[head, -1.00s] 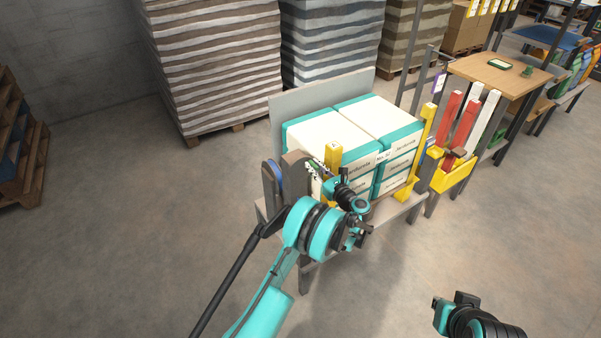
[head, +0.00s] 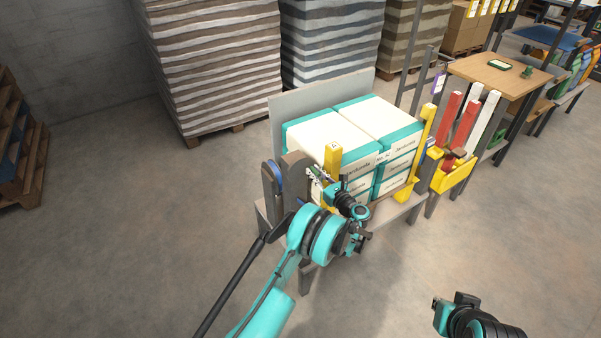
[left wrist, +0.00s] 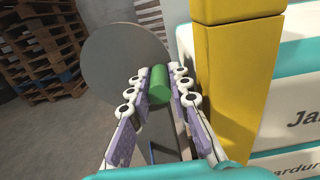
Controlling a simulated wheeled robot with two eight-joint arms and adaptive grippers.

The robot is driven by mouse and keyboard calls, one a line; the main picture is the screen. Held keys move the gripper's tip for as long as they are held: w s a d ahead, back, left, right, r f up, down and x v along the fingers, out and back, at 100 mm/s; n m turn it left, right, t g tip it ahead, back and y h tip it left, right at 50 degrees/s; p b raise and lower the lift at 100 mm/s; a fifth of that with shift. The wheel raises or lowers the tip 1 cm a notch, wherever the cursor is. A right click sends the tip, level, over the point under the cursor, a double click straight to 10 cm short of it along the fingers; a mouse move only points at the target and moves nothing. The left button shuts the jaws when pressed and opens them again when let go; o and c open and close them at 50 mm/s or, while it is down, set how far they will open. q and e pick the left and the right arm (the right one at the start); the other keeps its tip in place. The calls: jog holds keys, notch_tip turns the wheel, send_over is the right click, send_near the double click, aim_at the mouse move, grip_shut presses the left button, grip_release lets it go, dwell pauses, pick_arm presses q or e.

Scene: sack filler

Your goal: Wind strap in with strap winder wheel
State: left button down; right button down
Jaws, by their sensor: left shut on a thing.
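The winder wheel shows in the left wrist view as a large grey disc (left wrist: 122,58) with a green handle (left wrist: 158,85) standing out from it. My left gripper (left wrist: 160,90) is shut on this handle, one pale finger on each side. In the head view my left gripper (head: 317,180) is at the left end of the bench, beside the dark winder (head: 271,188) with a blue band on it. My own arm and gripper partly hide the wheel and handle there. My right gripper (head: 455,305) is low at the right, away from the bench; its jaws are unclear.
White and teal packs (head: 335,135) are stacked on the bench behind my left gripper. A yellow post (head: 333,160) stands close beside it, another (head: 424,135) at the right. A yellow bin (head: 452,178) with red and white bars is further right. The floor in front is clear.

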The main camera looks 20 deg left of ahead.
aim_at(302, 178)
pick_arm(q)
jog(key=shift+f, duration=0.55)
jog(key=shift+s+a+f, duration=0.55)
jog(key=shift+s+f, duration=0.05)
jog(key=shift+f, duration=0.25)
jog(key=shift+s+a+f, duration=0.1)
jog(key=shift+s+a, duration=0.65)
jog(key=shift+s, duration=0.15)
jog(key=shift+c, duration=1.6)
grip_release()
